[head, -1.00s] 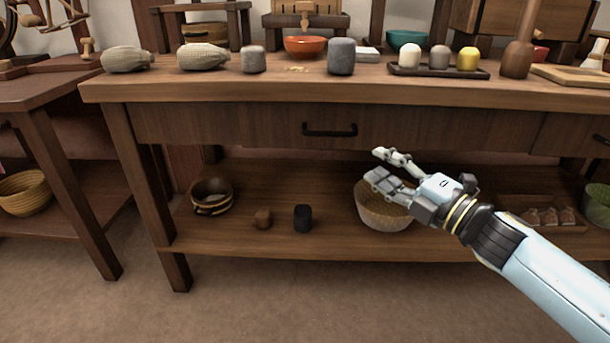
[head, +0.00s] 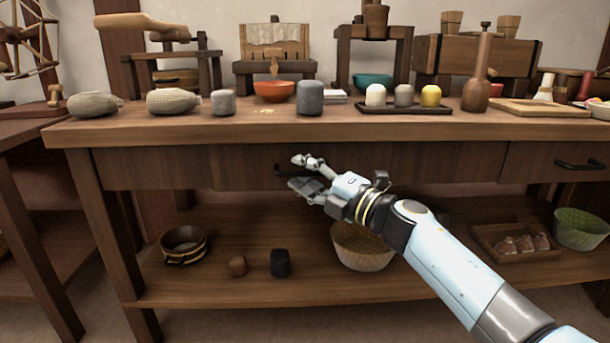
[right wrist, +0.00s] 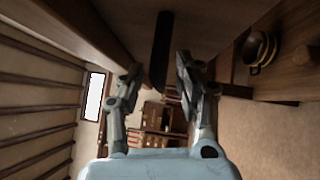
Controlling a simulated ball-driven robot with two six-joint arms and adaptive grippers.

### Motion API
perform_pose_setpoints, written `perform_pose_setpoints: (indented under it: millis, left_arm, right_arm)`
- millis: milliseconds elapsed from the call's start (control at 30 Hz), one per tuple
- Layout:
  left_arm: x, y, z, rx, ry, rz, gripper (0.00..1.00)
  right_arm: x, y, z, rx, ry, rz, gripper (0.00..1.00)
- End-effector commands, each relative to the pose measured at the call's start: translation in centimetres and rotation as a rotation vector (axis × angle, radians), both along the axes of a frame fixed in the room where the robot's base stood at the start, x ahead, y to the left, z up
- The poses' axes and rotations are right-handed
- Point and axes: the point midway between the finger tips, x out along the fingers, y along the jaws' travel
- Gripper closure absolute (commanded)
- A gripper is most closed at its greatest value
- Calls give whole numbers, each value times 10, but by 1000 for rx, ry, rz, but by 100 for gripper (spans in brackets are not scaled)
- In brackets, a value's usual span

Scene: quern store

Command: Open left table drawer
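The left table drawer (head: 200,168) is a wide brown wooden front under the tabletop; it looks shut. Its dark bar handle (head: 280,170) is partly hidden behind my right gripper (head: 296,173). My right gripper is open, its fingers pointing left and its tips just in front of the handle in the head view. In the right wrist view, the dark handle (right wrist: 162,48) lies between the two open fingers (right wrist: 157,72), toward their tips. I cannot tell whether either finger touches it. My left gripper is out of view.
The tabletop (head: 200,128) holds bowls, stones and a dark tray (head: 390,108). A second drawer handle (head: 578,165) shows at right. The lower shelf (head: 215,285) holds a banded tub (head: 184,245), a pale basket (head: 360,250) and a green basket (head: 580,228).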

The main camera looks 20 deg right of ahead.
Motion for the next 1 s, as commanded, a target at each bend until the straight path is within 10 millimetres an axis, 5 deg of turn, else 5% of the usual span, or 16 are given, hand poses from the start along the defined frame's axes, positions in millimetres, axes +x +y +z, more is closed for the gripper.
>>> perform_pose_setpoints:
  millis: [133,400,1000]
  left_arm:
    - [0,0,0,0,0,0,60]
    - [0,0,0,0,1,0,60]
    - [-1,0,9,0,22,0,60]
  right_arm:
    - [0,0,0,0,0,0,66]
    - [0,0,0,0,0,0,100]
    - [-7,2,3,2,-2,0,100]
